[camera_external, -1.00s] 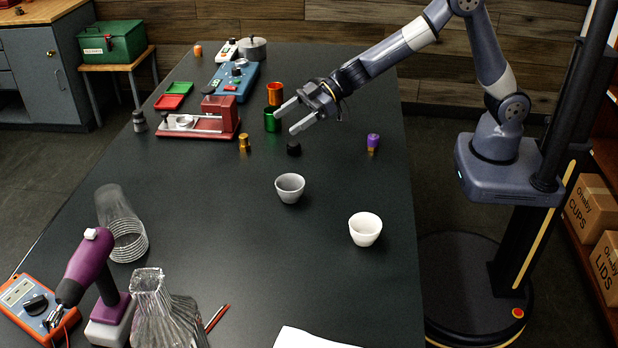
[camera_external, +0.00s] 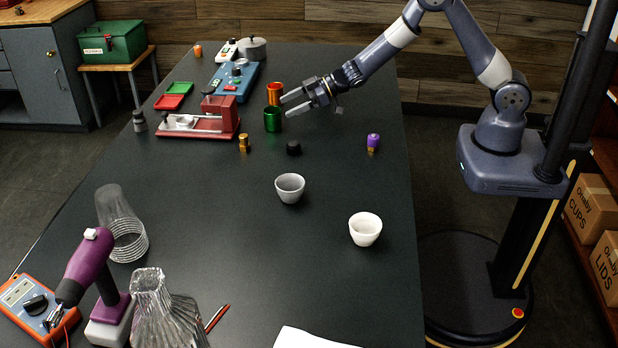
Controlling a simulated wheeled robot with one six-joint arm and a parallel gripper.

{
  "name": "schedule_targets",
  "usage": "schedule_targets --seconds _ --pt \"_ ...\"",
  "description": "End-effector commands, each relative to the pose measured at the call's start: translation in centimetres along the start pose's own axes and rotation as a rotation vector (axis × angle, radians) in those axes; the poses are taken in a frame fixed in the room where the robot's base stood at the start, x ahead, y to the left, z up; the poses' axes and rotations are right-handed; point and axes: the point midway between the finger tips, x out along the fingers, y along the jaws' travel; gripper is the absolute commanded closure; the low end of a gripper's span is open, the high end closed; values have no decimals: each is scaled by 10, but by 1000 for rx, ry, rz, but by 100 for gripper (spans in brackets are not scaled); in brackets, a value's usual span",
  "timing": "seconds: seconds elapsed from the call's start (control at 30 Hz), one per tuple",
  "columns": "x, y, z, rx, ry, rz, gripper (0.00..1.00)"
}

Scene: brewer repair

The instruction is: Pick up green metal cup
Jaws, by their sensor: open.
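The green metal cup (camera_external: 272,121) stands upright on the dark table, just in front of an orange metal cup (camera_external: 274,93). My gripper (camera_external: 285,105) is open, with its two fingers pointing left. The fingertips are beside the green cup's upper right rim in the picture. I cannot tell whether the fingers touch the cup or how far they are above or behind it. Nothing is between the fingers that I can make out.
A red device (camera_external: 205,120) stands left of the green cup. A small brass piece (camera_external: 244,142) and a black knob (camera_external: 293,148) lie in front of it. A grey cup (camera_external: 290,187), a white cup (camera_external: 365,229) and a purple-topped piece (camera_external: 373,142) stand nearer. The right table area is mostly clear.

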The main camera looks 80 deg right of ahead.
Motion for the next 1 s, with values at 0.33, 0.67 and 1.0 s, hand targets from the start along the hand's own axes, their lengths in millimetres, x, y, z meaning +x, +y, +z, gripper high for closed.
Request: schedule_targets --seconds 0.33,0.67,1.0 --pt "25 -2 -4 0 0 -2 28" --pt "62 -3 -4 1 0 -1 28" --pt "65 -3 -4 1 1 0 31"
